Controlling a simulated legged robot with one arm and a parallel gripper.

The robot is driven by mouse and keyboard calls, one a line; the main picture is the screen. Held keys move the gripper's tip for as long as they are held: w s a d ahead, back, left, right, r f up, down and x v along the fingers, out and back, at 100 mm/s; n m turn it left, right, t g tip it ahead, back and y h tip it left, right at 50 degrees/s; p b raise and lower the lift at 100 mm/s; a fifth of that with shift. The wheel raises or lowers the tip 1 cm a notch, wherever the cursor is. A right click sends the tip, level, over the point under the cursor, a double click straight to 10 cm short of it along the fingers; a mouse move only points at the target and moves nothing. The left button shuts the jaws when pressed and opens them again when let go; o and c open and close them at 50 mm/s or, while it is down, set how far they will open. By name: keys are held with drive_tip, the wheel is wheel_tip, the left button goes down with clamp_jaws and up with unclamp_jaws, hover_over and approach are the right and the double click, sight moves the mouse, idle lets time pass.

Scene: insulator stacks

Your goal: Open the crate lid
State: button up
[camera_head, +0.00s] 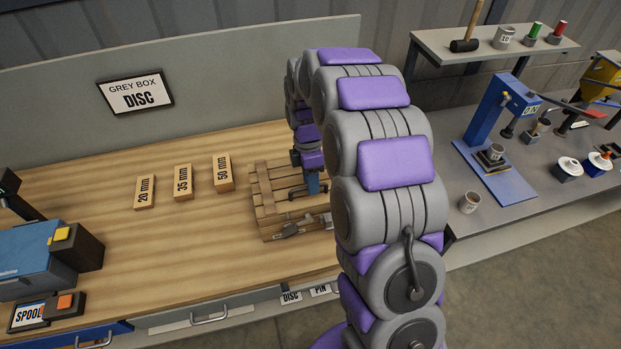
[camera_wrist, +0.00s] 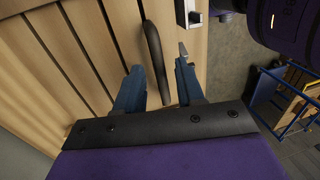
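The wooden slatted crate (camera_head: 266,203) sits on the workbench, partly behind my arm in the head view. In the wrist view its lid slats (camera_wrist: 90,45) fill the upper left and look closed. A dark curved handle (camera_wrist: 154,55) stands on the lid. My gripper (camera_wrist: 158,72) is open, with its blue fingers on either side of the handle. I cannot tell whether either finger touches it. In the head view my gripper (camera_head: 312,184) is over the crate, partly hidden by my arm. A metal latch piece (camera_wrist: 190,14) shows at the lid's edge.
Wooden blocks marked 20 mm (camera_head: 145,191), 35 mm (camera_head: 183,182) and 50 mm (camera_head: 223,173) stand left of the crate. A blue machine (camera_head: 40,255) is at far left. A blue press (camera_head: 490,130) stands on the right bench. The bench's middle left is clear.

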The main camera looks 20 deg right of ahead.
drive_tip(key=shift+a, duration=0.15)
drive_tip(key=shift+c, duration=0.3)
drive_tip(key=shift+c, duration=0.9)
clamp_jaws()
